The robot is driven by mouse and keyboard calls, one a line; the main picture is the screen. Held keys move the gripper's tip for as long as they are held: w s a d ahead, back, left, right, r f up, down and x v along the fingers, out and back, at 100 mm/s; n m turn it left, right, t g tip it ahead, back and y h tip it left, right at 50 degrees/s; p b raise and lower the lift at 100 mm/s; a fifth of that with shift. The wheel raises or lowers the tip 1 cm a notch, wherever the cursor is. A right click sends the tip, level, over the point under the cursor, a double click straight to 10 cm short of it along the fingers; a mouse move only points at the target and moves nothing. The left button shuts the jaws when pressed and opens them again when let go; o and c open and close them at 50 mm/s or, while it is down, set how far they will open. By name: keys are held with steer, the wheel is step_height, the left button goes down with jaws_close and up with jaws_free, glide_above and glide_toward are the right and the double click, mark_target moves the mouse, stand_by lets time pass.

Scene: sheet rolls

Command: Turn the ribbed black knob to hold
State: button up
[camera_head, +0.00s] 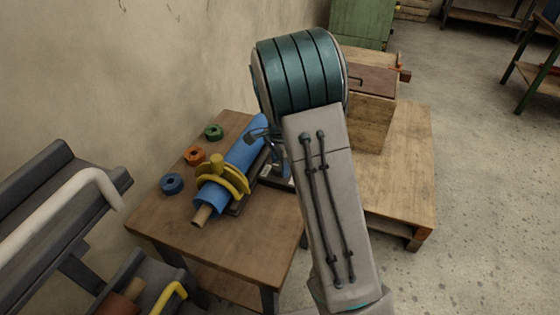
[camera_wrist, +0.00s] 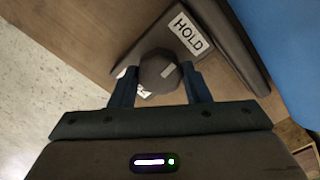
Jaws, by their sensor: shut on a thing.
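The black knob (camera_wrist: 156,76) shows in the wrist view as a dark, many-sided cap with a short pale mark on its right part. My gripper (camera_wrist: 160,70) is shut on it, with one dark blue finger on each side. A white label reading HOLD (camera_wrist: 190,33) lies up and to the right of the knob, on a dark base (camera_wrist: 222,40). Another white label is mostly hidden behind the knob and left finger. In the head view my arm hides the knob; the dark base (camera_head: 238,207) shows beside the blue roll (camera_head: 246,143).
The roll lies on a wooden table (camera_head: 262,250), with a yellow piece (camera_head: 222,172) across it. Green (camera_head: 214,131), orange (camera_head: 194,155) and blue (camera_head: 172,183) rings lie to its left. A dark rack (camera_head: 45,215) stands at left, a wooden crate (camera_head: 372,125) behind my arm.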

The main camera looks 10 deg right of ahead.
steer(key=shift+m, duration=0.7)
steer(key=o, duration=1)
steer(key=shift+c, duration=0.2)
step_height(320, 180, up, 14)
steer(key=s+r+n+t, duration=0.1)
steer(key=s+n+t, duration=0.1)
steer(key=s+n, duration=1.3)
steer(key=s, duration=1)
steer(key=shift+s+r+n+t, duration=0.25)
steer(key=shift+s+n+t, duration=0.1)
steer(key=shift+n+t, duration=0.05)
